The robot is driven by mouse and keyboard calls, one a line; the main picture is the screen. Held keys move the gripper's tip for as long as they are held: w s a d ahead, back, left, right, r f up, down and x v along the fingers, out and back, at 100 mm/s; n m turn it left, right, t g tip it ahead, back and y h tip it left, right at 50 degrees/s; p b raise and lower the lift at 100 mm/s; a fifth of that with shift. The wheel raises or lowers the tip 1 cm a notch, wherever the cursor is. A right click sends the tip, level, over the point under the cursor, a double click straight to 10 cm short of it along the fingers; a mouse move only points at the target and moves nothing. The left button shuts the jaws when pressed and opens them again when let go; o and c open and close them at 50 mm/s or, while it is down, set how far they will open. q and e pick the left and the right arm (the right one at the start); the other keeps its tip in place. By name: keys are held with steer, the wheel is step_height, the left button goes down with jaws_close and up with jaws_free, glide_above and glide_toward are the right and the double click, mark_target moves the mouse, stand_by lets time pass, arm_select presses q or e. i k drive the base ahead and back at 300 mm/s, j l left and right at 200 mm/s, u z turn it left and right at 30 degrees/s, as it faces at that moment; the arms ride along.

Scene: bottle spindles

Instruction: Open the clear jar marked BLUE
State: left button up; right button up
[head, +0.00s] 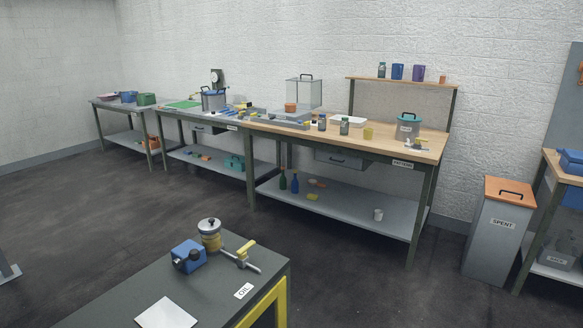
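No label reading BLUE can be made out, so I cannot tell which jar is the one marked BLUE. Small clear-looking jars (345,126) and (322,123) stand on the right part of the long wooden-topped bench (385,145). Another small jar (381,70) stands on the raised shelf at the back. A jar with a metal knobbed lid and yellowish body (210,238) stands upright on the near dark bench. All these jars look closed, though the far ones are too small to be sure. Neither of my grippers is in view.
The near bench, marked OIL (243,291), also holds a blue device (188,257), a yellow-handled tool (240,257) and a white sheet (166,314). A bin marked SPENT (497,232) stands at the right. Dark open floor (110,215) lies between the benches.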

mark_target(322, 126)
steer(key=i+l+z, duration=0.1)
steer(key=i+l, duration=0.6)
steer(key=i+l+z, duration=0.1)
steer(key=i+l, duration=0.55)
steer(key=i+l+z, duration=0.15)
steer(key=i+l, duration=0.4)
steer(key=i, duration=0.2)
steer(key=i+j+z, duration=0.2)
steer(key=i, duration=1.1)
steer(key=l, duration=0.1)
